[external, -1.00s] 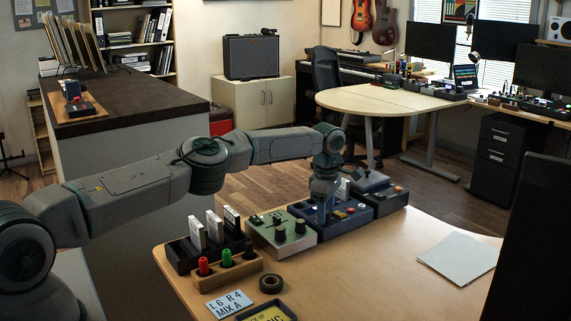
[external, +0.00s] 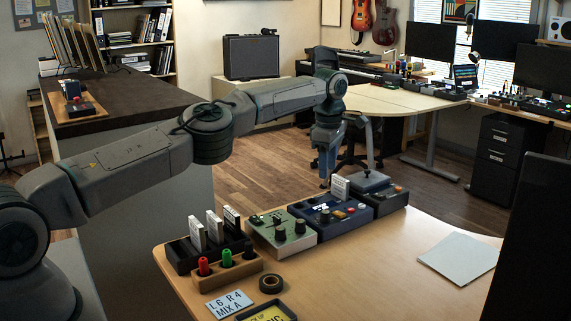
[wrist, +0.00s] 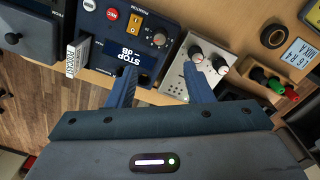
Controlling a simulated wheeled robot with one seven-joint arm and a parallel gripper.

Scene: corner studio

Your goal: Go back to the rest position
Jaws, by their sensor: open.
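My gripper (external: 325,182) hangs from my raised arm, pointing down, above and just behind the blue device (external: 330,218) at the table's back edge. In the wrist view its two blue fingers (wrist: 160,92) are apart with nothing between them. The blue device with red and white buttons and a small display also shows in the wrist view (wrist: 165,28). The grey-green device with black knobs (external: 283,232) sits to the left.
A black holder (external: 182,254) with upright cartridges and a wooden rack (external: 212,280) with red and green pegs stand at the table's left. A tape roll (external: 271,283), a label card (external: 229,304) and a white sheet (external: 458,257) lie on the table (external: 365,285). A dark-topped counter stands behind my arm.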

